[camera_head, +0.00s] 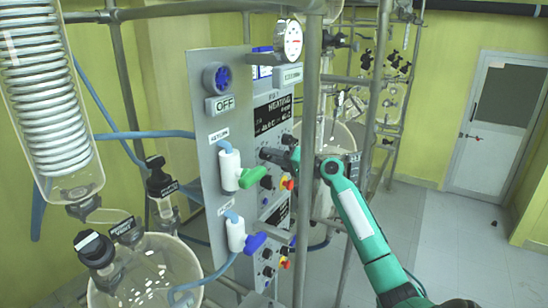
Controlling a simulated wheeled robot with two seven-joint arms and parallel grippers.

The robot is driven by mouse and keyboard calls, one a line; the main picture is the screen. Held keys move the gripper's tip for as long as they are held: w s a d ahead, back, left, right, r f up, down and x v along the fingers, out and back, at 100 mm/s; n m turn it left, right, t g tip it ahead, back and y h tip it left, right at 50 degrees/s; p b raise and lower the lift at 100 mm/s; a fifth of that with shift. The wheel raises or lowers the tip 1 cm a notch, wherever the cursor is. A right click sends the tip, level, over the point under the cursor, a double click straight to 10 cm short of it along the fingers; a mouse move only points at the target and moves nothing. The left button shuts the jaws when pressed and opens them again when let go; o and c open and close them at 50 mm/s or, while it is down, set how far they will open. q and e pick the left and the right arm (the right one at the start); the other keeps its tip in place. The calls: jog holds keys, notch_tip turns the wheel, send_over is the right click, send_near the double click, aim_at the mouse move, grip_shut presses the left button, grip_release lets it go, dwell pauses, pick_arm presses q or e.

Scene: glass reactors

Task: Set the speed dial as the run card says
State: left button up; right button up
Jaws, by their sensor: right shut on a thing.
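An upright grey panel (206,130) carries a control unit (266,112) with a small lit display marked HEATING. Below the display are black knobs, one of them a lower knob (266,182). My right gripper (270,155), on the green arm from the lower right, reaches between the frame poles to this unit. It is shut on a dial on the unit's front, which its fingers mostly hide. The dial's setting cannot be read. A second control unit (268,250) with knobs sits lower down. No run card can be made out. My left gripper is not in view.
Steel poles (311,90) stand close to my right gripper. Valves with a green handle (254,177) and a blue handle (255,243) stick out of the panel. A glass coil condenser (45,90) and a glass vessel (150,270) are at left.

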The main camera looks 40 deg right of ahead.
jog(key=shift+r, duration=0.1)
jog(key=o, duration=1)
notch_tip(320, 180, up, 18)
jog(key=b, duration=0.4)
jog(key=shift+r, duration=0.15)
jog(key=shift+d+r+b, duration=0.1)
jog(key=shift+r+b, duration=0.25)
jog(key=shift+r, duration=0.4)
